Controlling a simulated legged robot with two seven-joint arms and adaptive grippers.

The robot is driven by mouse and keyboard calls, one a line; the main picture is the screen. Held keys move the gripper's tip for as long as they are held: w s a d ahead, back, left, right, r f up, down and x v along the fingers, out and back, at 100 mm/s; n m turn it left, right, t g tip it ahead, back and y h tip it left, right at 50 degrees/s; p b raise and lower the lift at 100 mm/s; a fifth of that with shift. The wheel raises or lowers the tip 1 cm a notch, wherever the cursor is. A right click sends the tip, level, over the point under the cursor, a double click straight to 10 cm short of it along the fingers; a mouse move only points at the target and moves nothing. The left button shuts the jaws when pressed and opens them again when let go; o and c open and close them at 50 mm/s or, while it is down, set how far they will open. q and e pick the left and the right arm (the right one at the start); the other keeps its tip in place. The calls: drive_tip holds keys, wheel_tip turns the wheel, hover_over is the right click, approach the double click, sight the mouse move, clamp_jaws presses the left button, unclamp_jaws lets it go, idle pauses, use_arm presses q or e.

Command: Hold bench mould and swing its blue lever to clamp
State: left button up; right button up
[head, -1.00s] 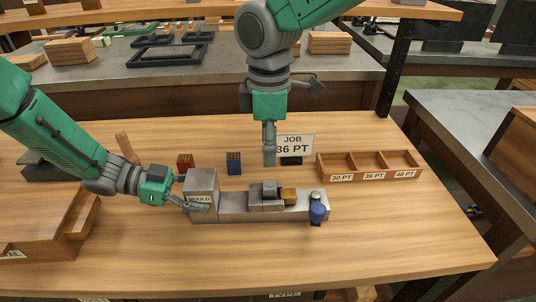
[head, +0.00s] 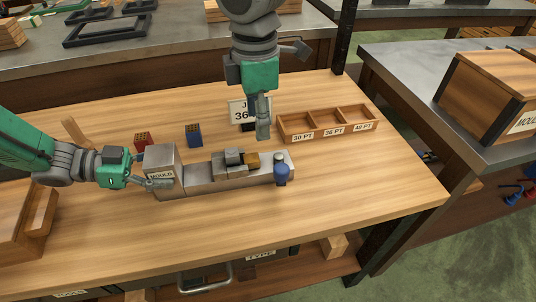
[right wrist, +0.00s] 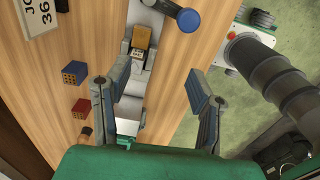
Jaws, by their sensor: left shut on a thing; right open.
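The grey metal bench mould (head: 200,181) lies on the wooden bench, its block marked MOULD (head: 160,167) at the left end. Its blue lever (head: 281,175) is at the right end, and the round blue knob (right wrist: 190,20) shows at the top of the right wrist view. My left gripper (head: 158,183) is shut on the left end of the mould. My right gripper (head: 263,130) hangs above and behind the mould, near its right half. In the right wrist view the right gripper (right wrist: 161,95) is open and empty, its two fingers apart with the mould below.
A three-part wooden tray (head: 327,125) labelled 30, 36 and 48 PT stands behind right. A red block (head: 143,139) and a blue block (head: 194,134) stand behind the mould. A JOB card (head: 238,113) is partly hidden by my right gripper.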

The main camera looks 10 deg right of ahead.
sight(280, 167)
drive_tip(key=shift+n, duration=0.3)
drive_tip(key=s+d, duration=0.1)
drive_tip(key=d, duration=0.1)
drive_tip(key=s+d+f, duration=0.1)
drive_tip(key=s, duration=0.1)
drive_tip(key=shift+s+d+f, duration=0.1)
drive_tip(key=shift+s+d, duration=0.15)
drive_tip(key=shift+d, duration=0.1)
wheel_tip(280, 167, down, 11)
drive_tip(key=shift+w, duration=0.1)
drive_tip(key=c, duration=1.1)
